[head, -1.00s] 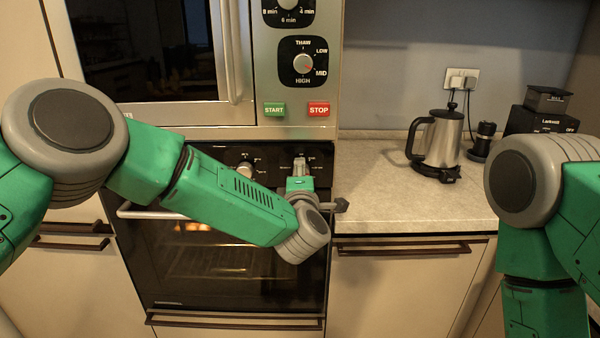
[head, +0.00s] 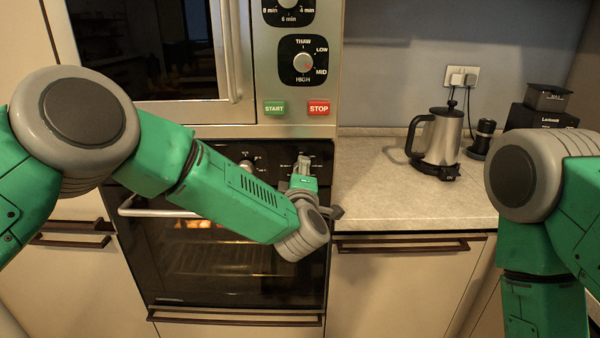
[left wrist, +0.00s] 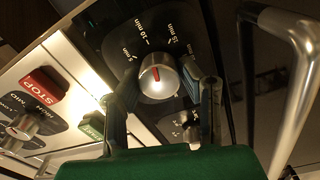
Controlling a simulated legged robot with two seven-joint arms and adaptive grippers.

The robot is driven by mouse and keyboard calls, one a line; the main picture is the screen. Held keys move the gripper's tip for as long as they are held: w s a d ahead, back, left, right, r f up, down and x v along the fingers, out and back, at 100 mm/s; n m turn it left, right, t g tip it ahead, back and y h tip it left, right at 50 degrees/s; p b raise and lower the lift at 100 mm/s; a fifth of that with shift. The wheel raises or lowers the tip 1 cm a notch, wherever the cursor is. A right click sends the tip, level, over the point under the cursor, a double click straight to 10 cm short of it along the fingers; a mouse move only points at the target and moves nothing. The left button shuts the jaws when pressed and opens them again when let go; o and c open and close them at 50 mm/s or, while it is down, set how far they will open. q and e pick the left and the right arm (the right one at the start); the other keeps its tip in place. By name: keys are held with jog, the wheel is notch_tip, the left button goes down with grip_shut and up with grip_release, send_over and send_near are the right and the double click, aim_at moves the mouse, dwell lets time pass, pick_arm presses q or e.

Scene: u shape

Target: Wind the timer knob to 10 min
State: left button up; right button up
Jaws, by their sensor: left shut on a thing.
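The timer knob (left wrist: 158,78) is round and silver with a red mark, on a black panel lettered 5, 10 and 15 min in the left wrist view. Its red mark points up and slightly left, toward the 10 min side. My left gripper (head: 303,163) is at the dark oven panel in the head view, mostly hiding the knob there. In the left wrist view its two fingers stand on either side of the knob, shut on it. My right arm shows at the right edge of the head view, but its gripper is out of view.
A microwave (head: 295,125) with START (head: 275,108) and STOP (head: 319,108) buttons is just above the gripper. Another oven knob (head: 246,167) sits to the left. The oven handle (head: 150,212) runs below the panel. A kettle (head: 440,140) stands on the counter (head: 375,195) at right.

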pick_arm(q)
jog(key=o, duration=1.1)
jog(key=shift+s+d+f, duration=0.15)
jog(key=shift+d+f, duration=0.1)
jog(key=shift+f, duration=0.1)
jog(key=shift+r, duration=0.1)
jog(key=s, duration=1.1)
jog(key=shift+s+d+f, duration=0.1)
jog(key=shift+s+f, duration=0.1)
jog(key=shift+s, duration=0.2)
